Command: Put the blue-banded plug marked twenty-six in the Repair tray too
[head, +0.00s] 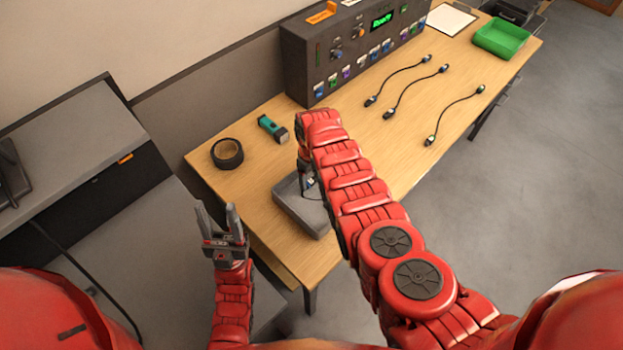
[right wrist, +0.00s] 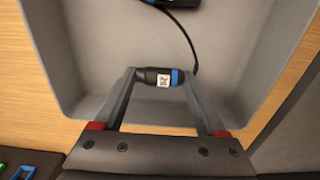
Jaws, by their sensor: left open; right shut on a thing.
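My right gripper (right wrist: 160,77) is shut on a black plug with a blue band (right wrist: 177,77) and a small white label, whose rotated digits I cannot read for sure. The plug is held over the inside of a grey tray (right wrist: 95,62); I cannot tell if it touches the floor. Another blue-banded plug lies in this tray (right wrist: 180,3), with a black cable curving down towards the held plug. In the head view the grey tray (head: 308,219) sits at the table's near end, partly hidden by my right arm; no tray name shows. My left gripper (head: 223,222) is open and empty, left of the table.
Three black cables with plugs (head: 398,80) lie on the wooden table (head: 330,140). A green tray (head: 508,38) stands at the far end. A dark console (head: 350,50), a teal flashlight (head: 271,127) and a black tape roll (head: 227,153) stand along the wall side.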

